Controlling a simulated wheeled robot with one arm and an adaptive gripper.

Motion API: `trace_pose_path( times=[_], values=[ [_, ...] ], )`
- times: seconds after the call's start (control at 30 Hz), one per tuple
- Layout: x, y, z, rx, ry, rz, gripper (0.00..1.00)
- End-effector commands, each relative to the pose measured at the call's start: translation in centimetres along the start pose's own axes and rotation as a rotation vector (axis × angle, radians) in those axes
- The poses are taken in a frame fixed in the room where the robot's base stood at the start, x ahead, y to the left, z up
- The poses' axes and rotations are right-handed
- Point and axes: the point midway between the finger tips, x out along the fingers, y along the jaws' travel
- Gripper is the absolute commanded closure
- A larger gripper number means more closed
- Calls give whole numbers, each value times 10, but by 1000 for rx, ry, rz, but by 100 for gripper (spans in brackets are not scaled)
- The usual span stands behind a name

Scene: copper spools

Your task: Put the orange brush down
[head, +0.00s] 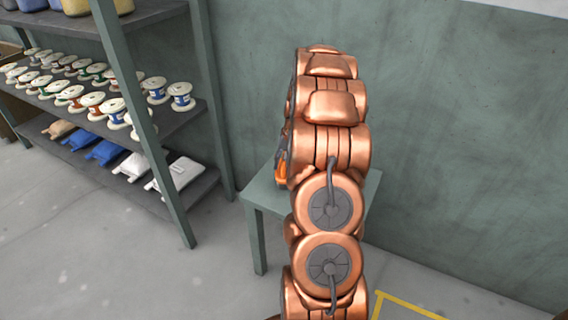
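A small orange piece, likely the orange brush (281,174), shows at the left edge of my copper-coloured arm, over the green table (262,195). Most of it is hidden behind the arm. A narrow dark part just above it may belong to my gripper (284,148). The fingertips are hidden, so I cannot tell whether they hold the brush. I also cannot tell whether the brush touches the tabletop. My arm covers the middle of the table; only strips of its top show at the left and right.
A grey-green shelf rack (150,125) stands at the left, with several wire spools (115,110) on its middle board and blue and white packs (107,150) on the lower one. A green wall (450,150) is behind the table. Yellow floor tape (405,303) shows at the lower right.

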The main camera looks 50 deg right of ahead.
Motion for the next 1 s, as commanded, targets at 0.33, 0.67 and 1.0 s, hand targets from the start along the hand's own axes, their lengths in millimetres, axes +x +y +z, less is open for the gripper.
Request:
trace_pose_path(
  times=[0.33, 0.67, 1.0],
  values=[
    [-1, 0, 0, 0, 1, 0, 58],
    [-44, -1, -1, -1, 3, -1, 58],
    [-104, -1, -1, -1, 3, -1, 58]
  ],
)
